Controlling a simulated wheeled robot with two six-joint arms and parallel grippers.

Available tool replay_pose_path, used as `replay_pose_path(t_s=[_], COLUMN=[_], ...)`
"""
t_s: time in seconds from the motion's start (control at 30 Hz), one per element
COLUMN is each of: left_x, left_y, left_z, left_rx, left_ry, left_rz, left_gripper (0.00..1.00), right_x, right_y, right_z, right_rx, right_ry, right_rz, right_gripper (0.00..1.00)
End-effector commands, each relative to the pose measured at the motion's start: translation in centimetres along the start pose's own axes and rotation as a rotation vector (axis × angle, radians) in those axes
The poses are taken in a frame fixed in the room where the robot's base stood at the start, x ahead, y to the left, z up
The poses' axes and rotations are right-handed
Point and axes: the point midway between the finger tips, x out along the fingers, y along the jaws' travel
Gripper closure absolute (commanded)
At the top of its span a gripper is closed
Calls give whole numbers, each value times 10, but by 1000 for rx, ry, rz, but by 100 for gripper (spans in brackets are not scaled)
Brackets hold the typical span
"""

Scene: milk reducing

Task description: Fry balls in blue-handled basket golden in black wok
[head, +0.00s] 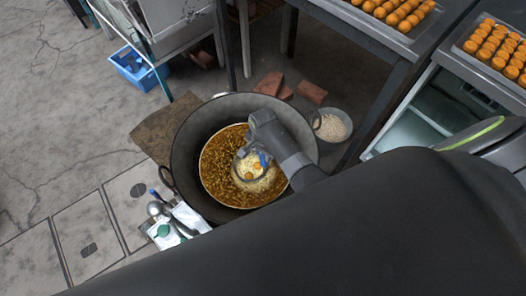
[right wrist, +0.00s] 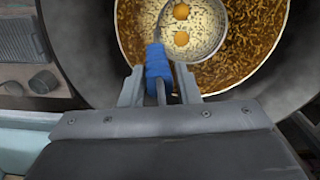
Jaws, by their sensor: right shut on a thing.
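The black wok (head: 188,150) holds brown, bubbling-looking oil (head: 218,165). My right gripper (head: 262,150) is over the wok and shut on the blue handle (right wrist: 158,65) of the basket. The round basket (head: 243,170) is in the oil, with pale foam inside it. Orange-yellow balls (right wrist: 181,39) lie in the basket; two show in the right wrist view, and they also show in the head view (head: 257,166). My forearm and gripper cover part of the wok's right side. My left gripper is not in view.
Trays of orange balls (head: 395,15) stand on tables at the upper right. A bowl of pale grains (head: 333,126) and bricks (head: 312,92) lie right of and behind the wok. Ladles and packets (head: 170,220) lie at its lower left. A blue crate (head: 137,67) is on the floor.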

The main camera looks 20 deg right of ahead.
Motion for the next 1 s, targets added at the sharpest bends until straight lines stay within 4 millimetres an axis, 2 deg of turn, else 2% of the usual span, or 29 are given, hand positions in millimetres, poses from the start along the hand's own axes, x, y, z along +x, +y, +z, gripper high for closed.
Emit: replay_pose_path(t_s=[0.03, 0.53, 0.83, 1.0], left_x=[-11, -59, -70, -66], left_y=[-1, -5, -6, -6], left_z=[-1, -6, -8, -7], left_rx=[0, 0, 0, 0], left_ry=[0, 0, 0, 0], left_rz=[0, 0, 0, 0], left_gripper=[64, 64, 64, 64], right_x=[-11, -55, -82, -96], right_y=[-1, -1, -2, -2], right_z=[0, 0, 0, 0], right_rx=[0, 0, 0, 0], right_ry=[1, 1, 1, 2], right_rz=[-2, -2, -4, -5], right_gripper=[96, 96, 96, 96])
